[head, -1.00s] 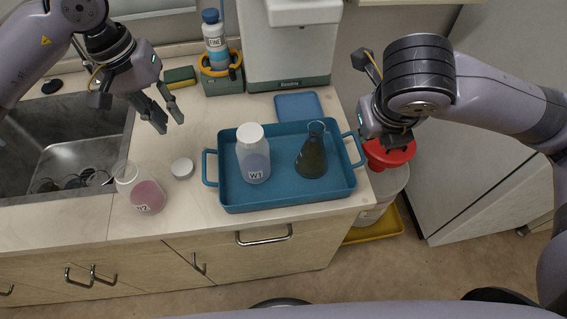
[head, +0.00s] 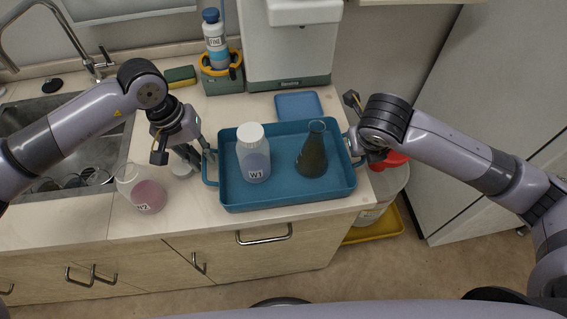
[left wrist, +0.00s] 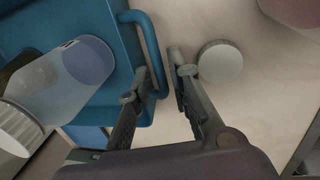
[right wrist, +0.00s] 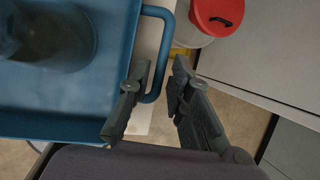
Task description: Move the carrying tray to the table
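The blue carrying tray (head: 290,197) lies on the counter, bearing a white-capped bottle W1 (head: 254,160) and a dark conical flask (head: 312,156). My left gripper (head: 208,155) is at the tray's left handle. In the left wrist view its open fingers (left wrist: 164,75) stand either side of the handle bar (left wrist: 150,50). My right gripper (head: 355,158) is at the right handle. In the right wrist view its fingers (right wrist: 157,82) are open around the right handle bar (right wrist: 165,50). Neither gripper visibly clamps its handle.
A flask of pink liquid (head: 149,196) and a white cap (head: 181,168) are left of the tray. A blue pad (head: 298,105) lies behind it. A red-lidded bin (right wrist: 217,14) stands beside the counter's right end. The sink (head: 75,150) is at left.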

